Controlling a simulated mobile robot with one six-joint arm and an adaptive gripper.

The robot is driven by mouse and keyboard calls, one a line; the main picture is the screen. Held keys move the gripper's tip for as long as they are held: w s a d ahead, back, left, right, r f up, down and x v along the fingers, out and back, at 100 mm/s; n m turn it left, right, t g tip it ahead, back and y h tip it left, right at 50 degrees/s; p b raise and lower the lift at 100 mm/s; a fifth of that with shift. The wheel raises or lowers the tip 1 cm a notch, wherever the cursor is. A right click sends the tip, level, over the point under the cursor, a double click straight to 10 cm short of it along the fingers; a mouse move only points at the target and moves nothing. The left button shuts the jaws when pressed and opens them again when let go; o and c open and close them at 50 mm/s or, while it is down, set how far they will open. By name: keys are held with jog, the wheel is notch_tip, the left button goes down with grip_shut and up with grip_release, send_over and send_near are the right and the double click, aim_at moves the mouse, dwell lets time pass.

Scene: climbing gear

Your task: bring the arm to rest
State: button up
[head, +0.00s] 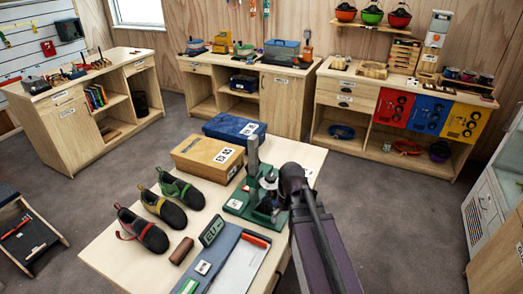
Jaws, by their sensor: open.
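My arm reaches in from the lower right over the pale wooden table (113,258). My gripper (275,210) is at its end, small and dark, pointing down close to a green bench press (238,203) with a grey upright column. The fingers are hard to make out against the press. They look open, with nothing visible between them. I cannot tell whether they touch the press.
On the table are three climbing shoes (160,205), a cardboard box (207,156), a blue box (234,129), a brown roll (181,251), a small display (212,231) and a blue-grey board (226,263). Cabinets line the walls. A stool (28,235) stands left. Grey floor (390,215) is clear on the right.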

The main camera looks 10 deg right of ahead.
jog(key=s+m, duration=0.2)
jog(key=s, duration=0.2)
jog(key=shift+m+h, duration=0.3)
jog(key=shift+m, duration=0.1)
dwell(1.0)
